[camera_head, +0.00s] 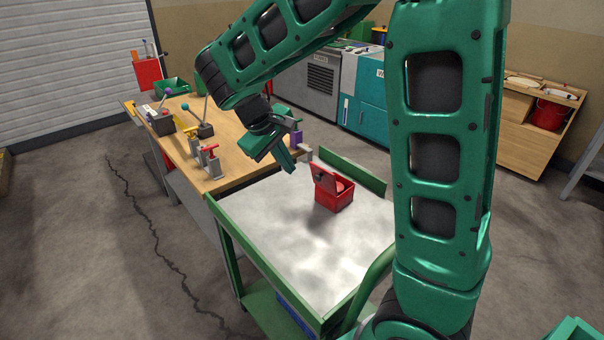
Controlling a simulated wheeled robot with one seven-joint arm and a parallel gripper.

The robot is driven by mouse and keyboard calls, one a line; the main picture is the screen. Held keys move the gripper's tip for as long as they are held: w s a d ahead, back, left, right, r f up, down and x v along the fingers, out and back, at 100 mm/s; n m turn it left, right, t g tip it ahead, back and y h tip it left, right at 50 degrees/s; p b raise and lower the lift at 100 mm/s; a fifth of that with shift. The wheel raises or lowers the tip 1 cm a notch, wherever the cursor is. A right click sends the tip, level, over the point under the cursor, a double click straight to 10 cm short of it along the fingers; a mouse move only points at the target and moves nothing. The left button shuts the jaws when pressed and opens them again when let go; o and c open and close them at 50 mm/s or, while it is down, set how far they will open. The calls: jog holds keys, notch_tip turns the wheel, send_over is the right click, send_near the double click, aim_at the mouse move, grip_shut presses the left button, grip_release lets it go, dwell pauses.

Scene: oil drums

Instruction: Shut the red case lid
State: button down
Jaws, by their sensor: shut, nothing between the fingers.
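The red case (335,196) stands on the light top of a green-edged cart (272,238). Its red lid (325,181) is raised, standing up along the case's left side. The inside of the case shows only in part. My gripper (288,163) is shut and empty. It points down, up and to the left of the case in the picture, apart from the lid. I cannot tell its exact height above the cart and bench.
A wooden workbench (235,165) with levers and clamps (209,158) adjoins the cart at the upper left. The cart has a raised green rim (350,172) at the back. The cart top around the case is clear. My arm hides part of the right side.

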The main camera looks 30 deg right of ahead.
jog(key=w+d+f, duration=0.2)
jog(key=d+f, duration=0.6)
dwell(0.4)
dwell(0.4)
